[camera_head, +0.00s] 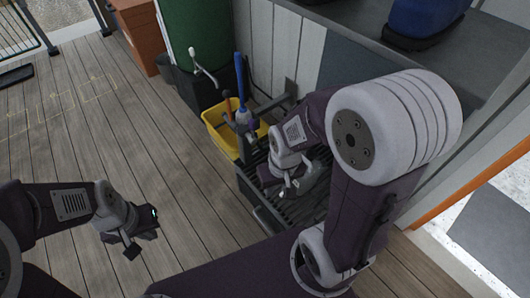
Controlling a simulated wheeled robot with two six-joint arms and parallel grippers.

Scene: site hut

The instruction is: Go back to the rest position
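My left gripper (144,243) hangs over the bare plank floor at the lower left. Its two dark fingertips stand apart, and I see nothing between them. My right gripper (279,185) is over a dark slatted rack (318,205), below the bent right arm. It is small and partly covered by its own wrist, so I cannot tell whether its fingers are apart. I see no object held in it.
A yellow tub (218,133) with a blue-handled tool (240,78) stands beside the rack. A green barrel (196,32) and orange box (143,38) are behind.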

